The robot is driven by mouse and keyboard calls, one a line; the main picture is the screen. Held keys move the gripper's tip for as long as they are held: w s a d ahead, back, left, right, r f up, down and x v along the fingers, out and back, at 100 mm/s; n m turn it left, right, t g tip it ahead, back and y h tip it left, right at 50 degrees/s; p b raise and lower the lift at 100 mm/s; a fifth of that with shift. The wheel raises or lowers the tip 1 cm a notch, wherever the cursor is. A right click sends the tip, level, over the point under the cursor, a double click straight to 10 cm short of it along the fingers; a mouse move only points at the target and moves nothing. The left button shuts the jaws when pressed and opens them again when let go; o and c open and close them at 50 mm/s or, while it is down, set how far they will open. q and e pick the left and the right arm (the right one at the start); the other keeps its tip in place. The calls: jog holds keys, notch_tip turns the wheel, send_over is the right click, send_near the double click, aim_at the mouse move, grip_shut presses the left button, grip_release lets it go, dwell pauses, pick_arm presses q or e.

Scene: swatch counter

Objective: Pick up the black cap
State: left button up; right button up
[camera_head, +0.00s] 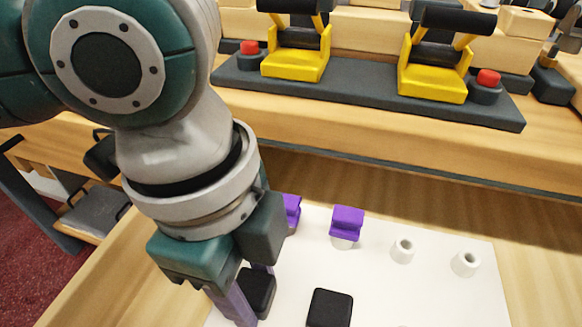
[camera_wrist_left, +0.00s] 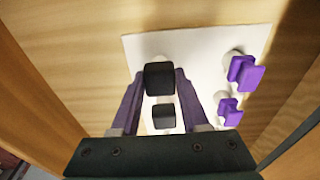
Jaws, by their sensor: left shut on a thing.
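Two black caps are in view. My left gripper (camera_head: 248,290) is shut on one black cap (camera_head: 258,292), with a purple finger on each side of it. In the left wrist view, this black cap (camera_wrist_left: 159,78) sits between the fingertips (camera_wrist_left: 160,76). I cannot tell whether it is clear of the board beneath. The other black cap (camera_head: 330,308) stands to the right on the white board (camera_head: 400,290). It shows in the left wrist view (camera_wrist_left: 164,116), nearer the palm and apart from the fingers. My right gripper is not in view.
Purple clip-like pieces (camera_head: 346,222) stand on white posts at the board's far side. Bare white posts (camera_head: 403,250) stand to their right. Behind is a raised ledge with a dark base (camera_head: 370,98) holding yellow fixtures (camera_head: 297,60) and red buttons (camera_head: 488,78).

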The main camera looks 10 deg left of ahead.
aim_at(252, 286)
pick_arm(q)
grip_shut()
notch_tip(252, 286, up, 20)
jog(key=p, duration=0.7)
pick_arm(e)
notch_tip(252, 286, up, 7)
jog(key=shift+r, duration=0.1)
